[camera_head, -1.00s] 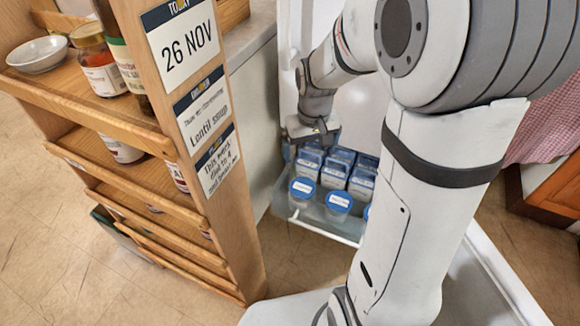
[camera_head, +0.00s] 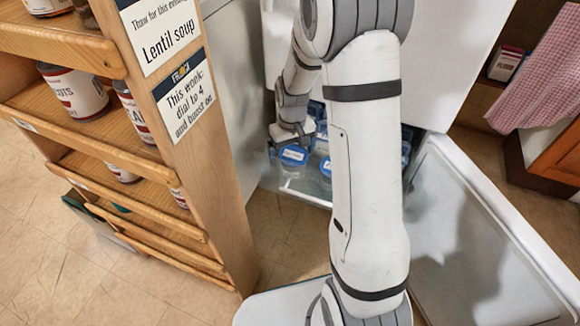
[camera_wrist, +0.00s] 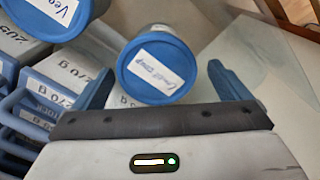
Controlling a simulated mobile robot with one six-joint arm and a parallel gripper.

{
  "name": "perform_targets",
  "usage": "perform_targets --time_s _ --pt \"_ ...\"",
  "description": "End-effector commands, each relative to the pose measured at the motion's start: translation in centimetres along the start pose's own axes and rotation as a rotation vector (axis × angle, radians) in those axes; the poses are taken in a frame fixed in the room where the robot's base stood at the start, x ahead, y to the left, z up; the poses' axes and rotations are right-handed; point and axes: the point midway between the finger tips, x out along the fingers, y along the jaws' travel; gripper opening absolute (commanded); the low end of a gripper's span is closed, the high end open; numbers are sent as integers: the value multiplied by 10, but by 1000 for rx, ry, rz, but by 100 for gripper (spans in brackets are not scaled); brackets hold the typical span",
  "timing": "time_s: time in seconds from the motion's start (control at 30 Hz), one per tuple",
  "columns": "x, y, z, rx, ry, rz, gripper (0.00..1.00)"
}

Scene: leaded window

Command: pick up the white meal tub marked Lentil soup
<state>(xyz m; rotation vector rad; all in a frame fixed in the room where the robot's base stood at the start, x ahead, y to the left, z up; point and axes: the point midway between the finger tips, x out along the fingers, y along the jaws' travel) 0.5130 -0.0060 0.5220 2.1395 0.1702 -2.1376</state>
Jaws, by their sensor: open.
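In the wrist view a tub with a round blue lid (camera_wrist: 156,66) has a white label that seems to read "Lentil soup". Its body is mostly hidden under the lid. My gripper (camera_wrist: 160,88) is open, with one blue finger on each side of this lid; I cannot tell whether either touches it. In the head view my gripper (camera_head: 292,132) is low at the drawer, just above a blue-lidded tub (camera_head: 293,154) at its front left. Another blue-lidded tub (camera_wrist: 50,14), its label starting "Veg", is at the upper left of the wrist view.
Blue-lidded boxes marked in grams (camera_wrist: 60,68) crowd the left of the wrist view. The open freezer door (camera_head: 480,230) is to the right.

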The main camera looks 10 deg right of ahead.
Motion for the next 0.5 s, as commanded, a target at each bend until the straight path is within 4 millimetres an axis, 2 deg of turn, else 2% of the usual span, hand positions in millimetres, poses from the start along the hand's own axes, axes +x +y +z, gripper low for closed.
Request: perform_targets --time_s 0.03,0.2,0.43,0.5 --pt "14 2 0 1 -1 0 95" --pt "36 3 -1 1 -2 0 95" --pt "36 4 -1 1 0 0 95" --pt "36 4 -1 1 0 0 91"
